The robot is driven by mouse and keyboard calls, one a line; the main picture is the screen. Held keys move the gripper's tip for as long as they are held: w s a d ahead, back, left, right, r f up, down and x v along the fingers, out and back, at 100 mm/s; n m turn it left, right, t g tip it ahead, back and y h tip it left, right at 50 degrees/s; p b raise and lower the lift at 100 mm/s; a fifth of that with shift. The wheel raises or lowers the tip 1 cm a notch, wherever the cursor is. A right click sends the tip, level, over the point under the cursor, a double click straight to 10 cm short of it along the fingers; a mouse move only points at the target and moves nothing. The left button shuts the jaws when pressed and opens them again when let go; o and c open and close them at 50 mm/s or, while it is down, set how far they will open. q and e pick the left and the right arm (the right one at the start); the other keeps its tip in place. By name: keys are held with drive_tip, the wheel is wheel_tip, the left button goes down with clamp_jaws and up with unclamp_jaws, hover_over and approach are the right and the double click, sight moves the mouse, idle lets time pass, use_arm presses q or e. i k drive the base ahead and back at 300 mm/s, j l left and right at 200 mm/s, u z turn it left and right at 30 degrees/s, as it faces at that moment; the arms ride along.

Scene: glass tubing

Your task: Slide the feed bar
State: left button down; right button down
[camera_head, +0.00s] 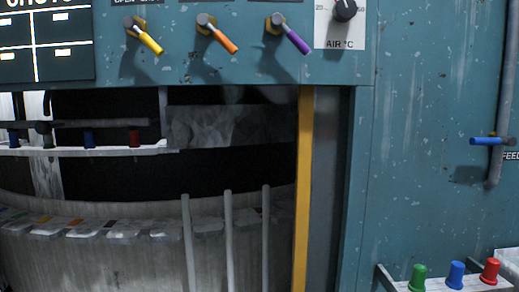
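A blue-handled bar (488,141) sticks out to the left from a vertical grey pipe (497,100) on the teal panel at the far right. A label (511,156) starting with "FEED" is printed just below it, cut off by the picture's edge. The blue handle lies about level. Neither of my grippers is in the head view, so their state and distance from the bar are hidden.
Yellow, orange and purple levers (295,37) and a black AIR °C knob (344,10) line the top of the teal machine. A yellow post (303,190) edges the dark opening. Green, blue and red pegs (456,275) stand in a tray at lower right.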

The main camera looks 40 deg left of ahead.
sight(43, 128)
drive_tip(key=u, duration=0.45)
drive_tip(key=k+u, duration=0.1)
drive_tip(key=u, duration=0.35)
drive_tip(key=j+u, duration=0.1)
drive_tip(key=u, duration=0.8)
drive_tip(key=j+u, duration=0.15)
drive_tip(key=u, duration=0.3)
drive_tip(key=k+j, duration=0.05)
